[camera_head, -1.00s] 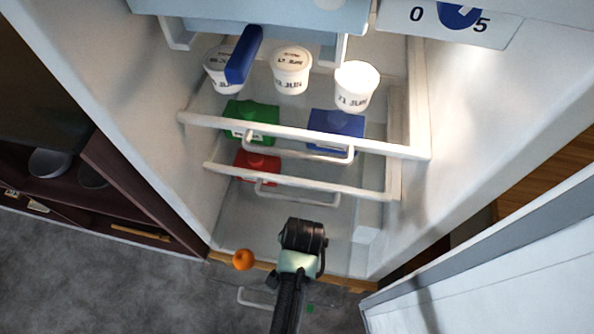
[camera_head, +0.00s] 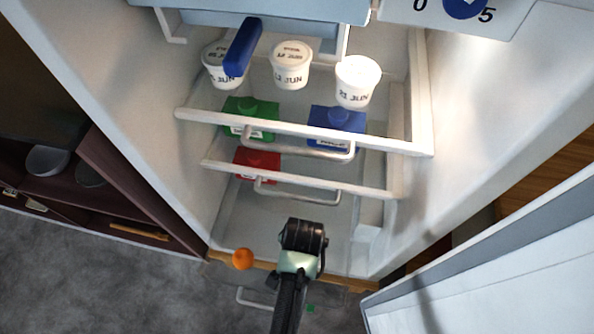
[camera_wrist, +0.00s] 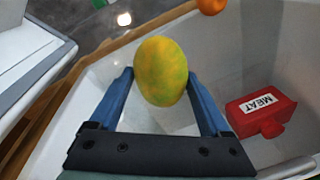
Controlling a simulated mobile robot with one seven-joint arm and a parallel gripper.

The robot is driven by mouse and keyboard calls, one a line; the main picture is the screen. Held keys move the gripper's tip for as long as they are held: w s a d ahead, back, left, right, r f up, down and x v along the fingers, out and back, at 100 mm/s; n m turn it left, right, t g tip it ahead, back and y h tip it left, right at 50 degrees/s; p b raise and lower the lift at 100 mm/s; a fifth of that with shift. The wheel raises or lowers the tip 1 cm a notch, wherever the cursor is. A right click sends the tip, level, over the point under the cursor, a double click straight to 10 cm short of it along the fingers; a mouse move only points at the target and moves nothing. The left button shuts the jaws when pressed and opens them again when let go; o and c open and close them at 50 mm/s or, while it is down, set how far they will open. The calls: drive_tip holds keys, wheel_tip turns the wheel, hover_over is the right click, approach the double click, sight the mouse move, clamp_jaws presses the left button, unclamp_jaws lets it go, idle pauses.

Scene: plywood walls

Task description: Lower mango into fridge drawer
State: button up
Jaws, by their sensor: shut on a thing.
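A yellow-green mango (camera_wrist: 161,72) shows in the wrist view between the two blue fingers of my gripper (camera_wrist: 160,85), which is shut on it. The mango is over a pale drawer (camera_wrist: 85,80) of the fridge. In the head view my gripper (camera_head: 303,235) is at the low front of the open fridge (camera_head: 400,225), and the mango is hidden behind it. An orange (camera_head: 243,259) is left of my gripper; it also shows at the top edge of the wrist view (camera_wrist: 211,5).
A red box labelled MEAT (camera_wrist: 261,112) is right of the mango in the wrist view. White cups (camera_head: 291,65), a green box (camera_head: 250,118) and a blue box (camera_head: 336,124) stand higher in the fridge. The open door (camera_head: 490,275) bounds the right; a dark cabinet (camera_head: 110,190) stands left.

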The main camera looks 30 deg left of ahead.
wheel_tip(320, 180, down, 12)
drive_tip(key=b, duration=0.7)
drive_tip(key=shift+f+b, duration=0.25)
drive_tip(key=shift+b, duration=0.1)
idle(1.0)
drive_tip(key=shift+f+b, duration=1.6)
drive_tip(key=shift+f, duration=0.7)
idle(1.3)
drive_tip(key=o, duration=1.5)
drive_tip(key=shift+c, duration=0.2)
drive_tip(key=shift+r, duration=0.1)
drive_tip(key=r+p, duration=0.2)
drive_tip(key=r, duration=0.2)
drive_tip(key=s+d+r+p, duration=0.1)
drive_tip(key=r+p, duration=0.1)
drive_tip(key=r, duration=0.2)
drive_tip(key=r+p, duration=0.2)
drive_tip(key=r, duration=0.2)
drive_tip(key=shift+s+d+r, duration=0.2)
drive_tip(key=shift+s+r, duration=0.1)
